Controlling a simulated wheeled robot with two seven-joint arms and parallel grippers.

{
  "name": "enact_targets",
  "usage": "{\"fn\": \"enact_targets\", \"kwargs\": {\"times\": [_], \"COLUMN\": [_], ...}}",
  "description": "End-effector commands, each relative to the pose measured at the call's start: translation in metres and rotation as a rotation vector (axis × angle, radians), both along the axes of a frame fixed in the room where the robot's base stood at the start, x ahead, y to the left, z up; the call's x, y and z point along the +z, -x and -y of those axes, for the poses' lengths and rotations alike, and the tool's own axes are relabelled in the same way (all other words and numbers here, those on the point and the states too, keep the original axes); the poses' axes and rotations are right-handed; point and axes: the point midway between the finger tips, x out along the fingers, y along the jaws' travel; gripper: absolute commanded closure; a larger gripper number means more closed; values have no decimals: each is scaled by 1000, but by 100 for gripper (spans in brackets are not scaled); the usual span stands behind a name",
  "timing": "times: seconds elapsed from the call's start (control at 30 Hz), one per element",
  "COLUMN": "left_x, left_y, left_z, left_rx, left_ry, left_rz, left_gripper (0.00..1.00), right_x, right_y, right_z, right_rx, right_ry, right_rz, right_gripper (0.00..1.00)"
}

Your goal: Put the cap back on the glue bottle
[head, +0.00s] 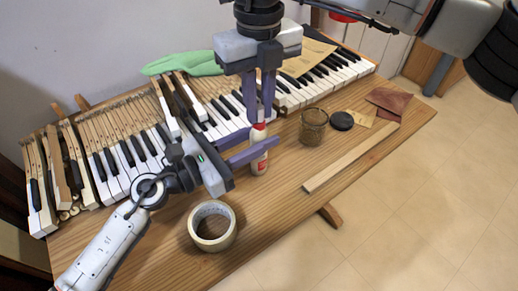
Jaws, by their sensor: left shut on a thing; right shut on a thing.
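The glue bottle (259,165) is white with a red label and stands upright on the wooden table in the middle of the view. My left gripper (261,145) reaches in from the left and is shut on the bottle's body. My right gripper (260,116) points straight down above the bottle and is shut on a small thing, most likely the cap. A red piece (258,127) shows at its fingertips, right at the bottle's top. The fingers hide most of it, so I cannot tell whether the cap is seated on the nozzle.
A tape roll (212,243) lies in front of the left gripper. A glass jar (313,130), its dark lid (342,121), sandpaper (389,101) and a wooden strip (350,158) lie to the right. Piano keys (115,168) and a green cloth (183,65) fill the back.

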Motion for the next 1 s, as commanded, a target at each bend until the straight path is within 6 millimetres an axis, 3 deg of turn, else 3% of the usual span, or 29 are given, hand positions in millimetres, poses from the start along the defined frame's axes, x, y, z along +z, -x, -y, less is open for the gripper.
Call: {"fn": "enact_targets", "kwargs": {"times": [0.3, 0.47, 0.5, 0.6, 0.87, 1.0], "left_x": [0, 0, 0, 0, 0, 0], "left_y": [-1, -1, -1, -1, -1, 0], "left_z": [-1, -1, -1, -1, -1, -1], "left_rx": [2, 2, 2, 2, 2, 1], "left_ry": [-1, -1, -1, -1, -1, -1], "left_rz": [-1, -1, 0, 0, 0, 0], "left_gripper": [100, 100, 100, 100, 100, 100], "right_x": [0, 0, 0, 0, 0, 9], "right_y": [0, 0, 0, 0, 0, 0], "right_z": [-1, -1, -1, -1, -1, -1], "right_rx": [-618, -615, -615, -614, -614, -614], "right_ry": [0, -1, -1, -1, -1, -2], "right_rz": [-1, -1, -1, -1, 0, 1], "right_gripper": [100, 100, 78, 63, 63, 63]}}
